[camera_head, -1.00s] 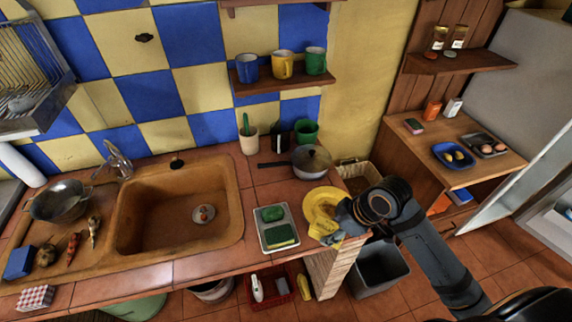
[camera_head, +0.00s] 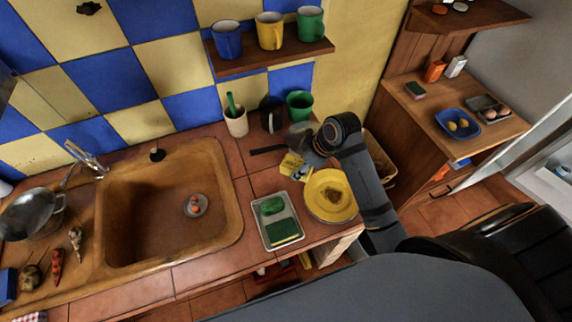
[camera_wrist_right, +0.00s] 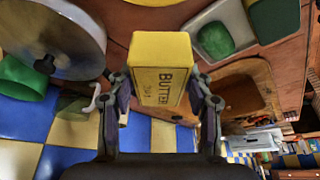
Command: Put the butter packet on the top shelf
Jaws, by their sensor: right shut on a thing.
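The yellow butter packet (camera_wrist_right: 158,62) is held between the two fingers of my right gripper (camera_wrist_right: 160,84), its "BUTTER" lettering showing in the wrist view. In the head view the packet (camera_head: 290,163) is small, above the counter between the pan and the yellow plate, with my right gripper (camera_head: 301,160) beside it. A wooden wall shelf (camera_head: 267,56) with blue, yellow and green mugs is up and behind the packet. Any shelf above it is outside the head view. My left gripper is not in view.
The yellow plate (camera_head: 320,206), grey tray (camera_head: 295,236) with green items, pan (camera_head: 303,135) and green cup (camera_head: 300,105) surround the gripper. The sink (camera_head: 125,240) is left. A wooden unit (camera_head: 409,104) with a blue tray (camera_head: 440,119) stands right.

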